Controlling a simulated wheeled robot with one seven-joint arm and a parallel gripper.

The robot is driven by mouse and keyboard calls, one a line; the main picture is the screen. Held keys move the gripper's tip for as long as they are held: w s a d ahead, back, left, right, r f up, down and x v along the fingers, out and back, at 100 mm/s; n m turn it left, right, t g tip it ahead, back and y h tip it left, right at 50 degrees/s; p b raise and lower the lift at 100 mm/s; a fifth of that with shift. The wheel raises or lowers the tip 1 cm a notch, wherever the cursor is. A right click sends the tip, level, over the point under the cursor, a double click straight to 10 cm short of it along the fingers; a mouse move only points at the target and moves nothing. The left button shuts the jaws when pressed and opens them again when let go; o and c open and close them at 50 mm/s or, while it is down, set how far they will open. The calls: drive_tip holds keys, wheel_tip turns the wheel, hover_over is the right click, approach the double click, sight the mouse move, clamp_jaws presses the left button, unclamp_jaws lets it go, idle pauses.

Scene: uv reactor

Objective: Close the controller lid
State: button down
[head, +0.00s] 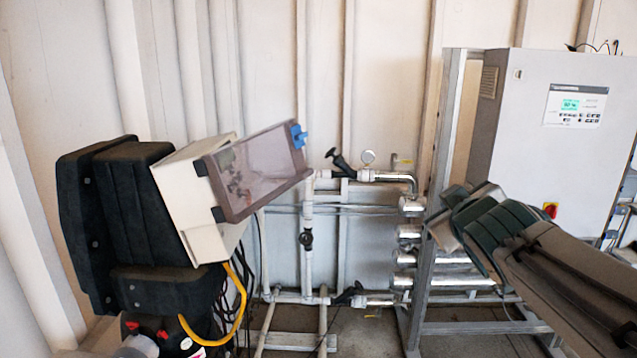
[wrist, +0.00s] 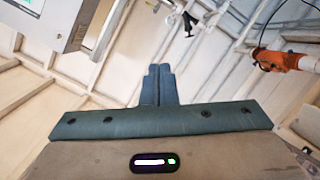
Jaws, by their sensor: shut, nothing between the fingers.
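The controller (head: 187,205) is a cream box on a black mount at the left of the head view. Its clear, smoky lid (head: 262,170) stands open, swung out to the right on dark hinges. A blue latch (head: 298,135) sits on the lid's far upper corner. My gripper (head: 452,212) is at the right of the head view, well to the right of the lid and apart from it. In the wrist view its green fingers (wrist: 158,84) are together and empty. The lid cannot be made out in the wrist view.
Steel tubes (head: 412,232) and a grey cabinet (head: 545,130) are at the right. An orange pipe-like part (wrist: 282,61) shows in the wrist view.

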drive_tip(key=w+a+r+n+t+y+b, duration=0.3)
drive_tip(key=w+r+n+t+y, duration=0.15)
drive_tip(key=r+n+y, duration=0.5)
drive_tip(key=n+g+y+b, duration=0.2)
drive_tip(key=n+g+y, duration=0.3)
drive_tip(key=n+g, duration=0.75)
approach(309, 172)
drive_tip(key=a+n, duration=0.1)
drive_tip(key=a, duration=0.1)
drive_tip(key=w+a+f+t, duration=0.1)
drive_tip(key=w+a+f+n+t+p, duration=0.1)
drive_tip(key=a, duration=0.1)
drive_tip(key=shift+w+a+f+n, duration=0.25)
drive_tip(key=shift+a+n, duration=0.05)
